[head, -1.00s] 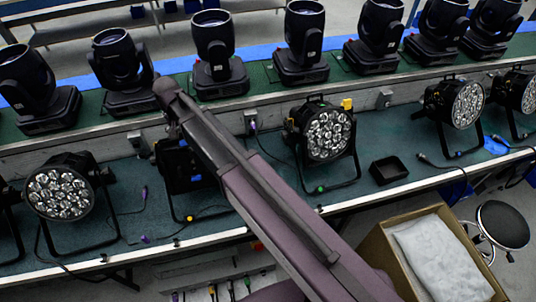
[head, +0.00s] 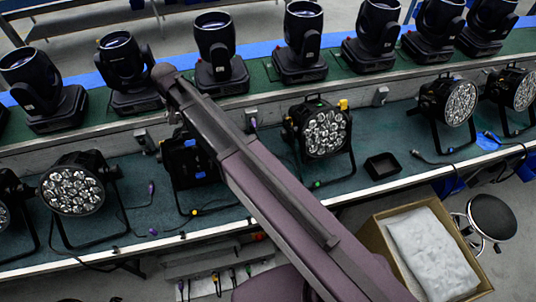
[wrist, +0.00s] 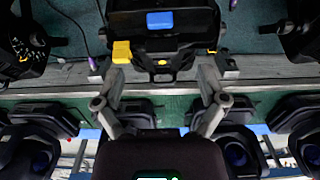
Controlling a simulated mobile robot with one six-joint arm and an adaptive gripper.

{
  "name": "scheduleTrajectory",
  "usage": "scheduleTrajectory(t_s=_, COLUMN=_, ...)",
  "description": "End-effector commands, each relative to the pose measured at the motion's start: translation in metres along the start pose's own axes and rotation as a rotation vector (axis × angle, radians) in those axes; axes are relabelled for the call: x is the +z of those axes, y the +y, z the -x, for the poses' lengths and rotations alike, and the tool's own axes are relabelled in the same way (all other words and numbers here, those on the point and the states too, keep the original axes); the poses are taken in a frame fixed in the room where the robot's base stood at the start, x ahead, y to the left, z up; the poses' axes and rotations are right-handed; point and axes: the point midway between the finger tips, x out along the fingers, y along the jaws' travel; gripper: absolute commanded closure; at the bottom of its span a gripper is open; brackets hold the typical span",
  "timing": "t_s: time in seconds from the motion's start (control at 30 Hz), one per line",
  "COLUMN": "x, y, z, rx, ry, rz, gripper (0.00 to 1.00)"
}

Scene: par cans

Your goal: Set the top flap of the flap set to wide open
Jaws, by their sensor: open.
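The flap set is on a black par can (head: 185,163) on the bench, left of centre in the head view and partly covered by my arm. It carries a blue tab (head: 190,143). In the wrist view, which looks upside down, the dark flap set (wrist: 165,40) is at the top centre with the blue tab (wrist: 159,20) on it. A yellow block (wrist: 121,52) sits by its lower left corner. My gripper (wrist: 163,75) is open and empty, its fingers spread just below the flap set in that view. I cannot tell how far the top flap stands open.
Par cans stand to the left (head: 72,191) and right (head: 326,133) on the same bench. Moving-head lights line the raised shelf (head: 265,92) behind. A black tray (head: 382,166), an open carton (head: 375,240) and a stool (head: 493,217) are at the right. Cables lie on the bench.

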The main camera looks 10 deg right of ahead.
Motion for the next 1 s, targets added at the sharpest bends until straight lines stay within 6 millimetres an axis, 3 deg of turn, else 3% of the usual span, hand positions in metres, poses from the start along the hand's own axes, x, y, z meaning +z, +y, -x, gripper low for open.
scheduleTrajectory(t_s=0.23, x=0.000, y=0.001, z=0.015, rx=0.000, ry=0.000, rz=0.000, gripper=0.09)
scheduleTrajectory(t_s=1.0, x=0.019, y=0.083, z=-0.040, rx=0.000, ry=0.000, rz=-0.014, gripper=0.09)
